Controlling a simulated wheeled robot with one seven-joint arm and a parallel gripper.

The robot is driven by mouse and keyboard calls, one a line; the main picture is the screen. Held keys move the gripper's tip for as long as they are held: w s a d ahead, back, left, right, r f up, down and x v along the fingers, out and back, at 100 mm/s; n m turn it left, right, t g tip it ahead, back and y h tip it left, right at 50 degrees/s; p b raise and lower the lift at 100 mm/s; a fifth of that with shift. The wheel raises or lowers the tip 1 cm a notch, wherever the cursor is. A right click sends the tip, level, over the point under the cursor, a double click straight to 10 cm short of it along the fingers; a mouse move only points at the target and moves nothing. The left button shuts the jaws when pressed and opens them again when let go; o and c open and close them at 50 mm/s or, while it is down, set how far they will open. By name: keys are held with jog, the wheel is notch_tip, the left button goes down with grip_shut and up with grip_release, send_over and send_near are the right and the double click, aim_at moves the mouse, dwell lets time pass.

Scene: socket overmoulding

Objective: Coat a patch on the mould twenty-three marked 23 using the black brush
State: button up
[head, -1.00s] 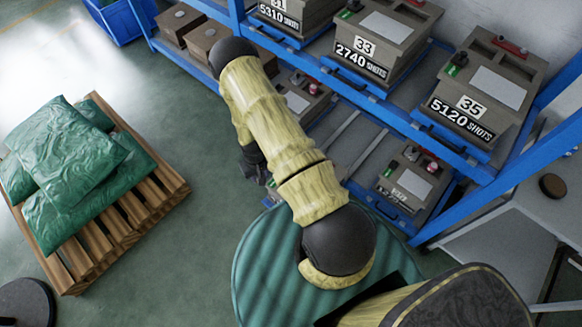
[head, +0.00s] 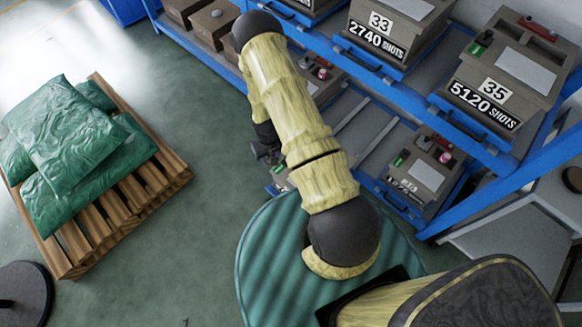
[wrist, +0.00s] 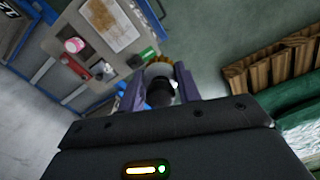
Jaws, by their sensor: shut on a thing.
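My gripper (wrist: 160,88) is shut on a dark brush (wrist: 161,92), with a pale collar and orange-brown bristles beyond the fingertips. In the head view my gripper (head: 268,152) is partly hidden by my arm, beside the lower shelf. A grey-brown mould (wrist: 112,50) with a paper sheet, a pink jar, and red and green parts lies left of the brush in the wrist view; its number is not readable. A similar mould (head: 424,172) sits on the lower shelf at right in the head view; its small label is hard to read. I cannot tell which mould is twenty-three.
Blue racks (head: 480,145) hold moulds marked 33 (head: 385,35) and 35 (head: 497,82) on the upper level. A wooden pallet (head: 150,190) with green sacks (head: 65,140) stands at left. Floor (head: 215,150) between pallet and rack is clear.

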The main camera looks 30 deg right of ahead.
jog(key=d+f+b, duration=0.4)
jog(key=f+b, duration=0.3)
jog(key=b, duration=0.4)
jog(key=w+d+f+n+b, duration=0.1)
jog(key=d+f+b, duration=0.3)
jog(key=f+b, duration=0.4)
jog(key=b, duration=0.3)
jog(key=shift+w+d+b, duration=0.15)
jog(key=shift+d+b, duration=0.15)
jog(key=shift+d, duration=0.05)
jog(key=shift+r, duration=0.1)
